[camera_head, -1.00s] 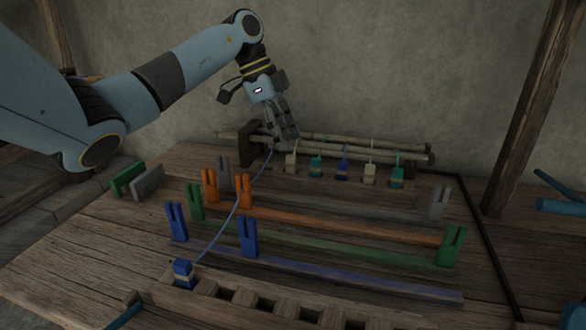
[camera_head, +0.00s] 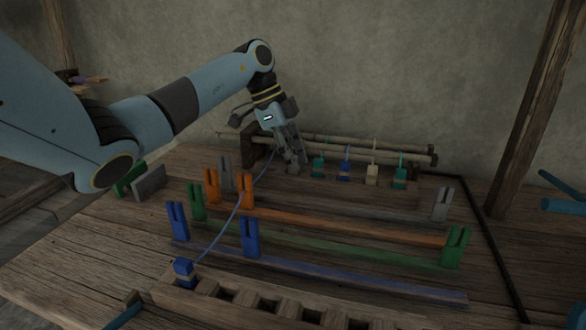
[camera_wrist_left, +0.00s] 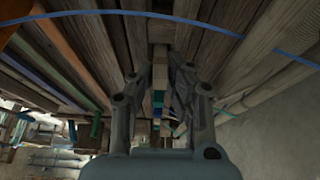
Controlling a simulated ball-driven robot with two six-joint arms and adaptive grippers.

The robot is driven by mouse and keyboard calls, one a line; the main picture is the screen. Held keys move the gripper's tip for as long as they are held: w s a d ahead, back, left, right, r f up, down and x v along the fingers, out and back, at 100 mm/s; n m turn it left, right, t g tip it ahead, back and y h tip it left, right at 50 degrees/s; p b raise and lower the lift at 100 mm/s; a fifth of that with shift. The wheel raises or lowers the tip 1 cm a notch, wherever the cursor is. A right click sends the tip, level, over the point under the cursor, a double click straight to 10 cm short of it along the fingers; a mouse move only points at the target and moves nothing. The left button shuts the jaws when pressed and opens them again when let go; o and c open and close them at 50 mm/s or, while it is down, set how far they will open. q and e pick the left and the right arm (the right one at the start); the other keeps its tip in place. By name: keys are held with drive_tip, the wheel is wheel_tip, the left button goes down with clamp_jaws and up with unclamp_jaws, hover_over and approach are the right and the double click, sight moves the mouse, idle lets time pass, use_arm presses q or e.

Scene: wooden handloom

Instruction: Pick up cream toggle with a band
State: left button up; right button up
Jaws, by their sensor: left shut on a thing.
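My left gripper (camera_head: 292,166) is down at the left end of the row of toggles by the back rods, its fingers shut on the leftmost cream toggle (camera_wrist_left: 160,53). The fingers hide most of this toggle in the head view, so its band is not clear. To its right stand a teal toggle (camera_head: 318,168), a blue toggle (camera_head: 344,170), another cream toggle (camera_head: 371,176) with a pale band, and a second teal toggle (camera_head: 399,178). My right gripper is not in view.
Rods (camera_head: 350,146) lie behind the toggles. A blue cord (camera_head: 234,212) runs from a blue block (camera_head: 184,270) at the slotted front rail (camera_head: 265,308) up toward my left gripper. Orange pegs (camera_head: 246,190), green pegs (camera_head: 455,247) and blue pegs (camera_head: 249,236) stand on the wooden table.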

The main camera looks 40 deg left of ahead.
use_arm(q)
drive_tip(key=shift+r, duration=0.1)
wheel_tip(320, 180, up, 4)
drive_tip(key=shift+f+p, duration=0.1)
drive_tip(key=shift+p, duration=0.25)
drive_tip(key=s+d+r+p, duration=0.1)
drive_tip(key=s+d+r, duration=0.2)
drive_tip(key=d+r, duration=0.4)
drive_tip(key=d, duration=0.4)
drive_tip(key=shift+s+p, duration=0.25)
drive_tip(key=shift+p, duration=0.1)
